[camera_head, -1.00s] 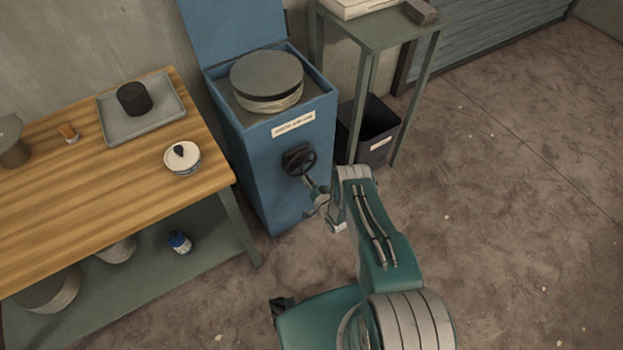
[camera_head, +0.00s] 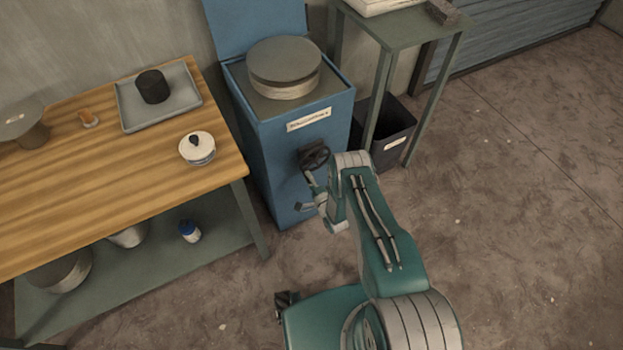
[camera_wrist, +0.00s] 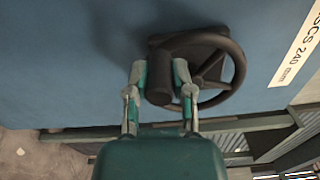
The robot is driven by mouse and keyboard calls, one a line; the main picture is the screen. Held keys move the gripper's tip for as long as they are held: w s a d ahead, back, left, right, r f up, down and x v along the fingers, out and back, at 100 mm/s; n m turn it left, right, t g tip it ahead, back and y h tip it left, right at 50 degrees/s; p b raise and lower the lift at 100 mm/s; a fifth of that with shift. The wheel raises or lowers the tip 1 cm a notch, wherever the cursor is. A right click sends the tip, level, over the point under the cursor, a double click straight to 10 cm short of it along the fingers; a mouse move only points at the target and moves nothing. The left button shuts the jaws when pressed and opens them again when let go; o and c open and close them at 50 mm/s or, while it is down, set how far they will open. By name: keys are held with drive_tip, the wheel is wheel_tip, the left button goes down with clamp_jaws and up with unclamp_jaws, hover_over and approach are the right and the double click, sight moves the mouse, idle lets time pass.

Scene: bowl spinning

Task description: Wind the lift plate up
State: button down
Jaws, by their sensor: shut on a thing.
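A blue cabinet (camera_head: 295,160) stands against the wall. A round grey-topped stack (camera_head: 284,68) sits in its open top; the lift plate under it cannot be made out. A dark handwheel (camera_head: 315,157) is on the cabinet's front, below the label. In the wrist view the handwheel (camera_wrist: 238,65) shows its spokes and a thick dark crank knob (camera_wrist: 160,88). My gripper (camera_wrist: 160,74) is shut on this knob, one finger on each side. In the head view the fingers are small and partly hidden by my arm.
A wooden table (camera_head: 100,185) stands left of the cabinet, with a grey tray (camera_head: 183,102) and a lidded white bowl (camera_head: 197,149). A green stand (camera_head: 415,30) and a dark bin (camera_head: 395,140) are at the right. The floor on the right is open.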

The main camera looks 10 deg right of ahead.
drive_tip(key=shift+s+a+r+m, duration=0.15)
drive_tip(key=shift+r+m, duration=0.2)
drive_tip(key=shift+m, duration=0.4)
drive_tip(key=shift+a+r+m, duration=0.2)
drive_tip(key=shift+r+m, duration=0.1)
drive_tip(key=shift+m, duration=0.4)
drive_tip(key=shift+s+a+r+m, duration=0.15)
drive_tip(key=shift+r+m, duration=0.2)
drive_tip(key=shift+m, duration=0.4)
drive_tip(key=shift+w, duration=0.1)
drive_tip(key=shift+c, duration=2.4)
unclamp_jaws()
drive_tip(key=shift+d, duration=0.1)
drive_tip(key=v, duration=1.2)
drive_tip(key=shift+w+r, duration=0.1)
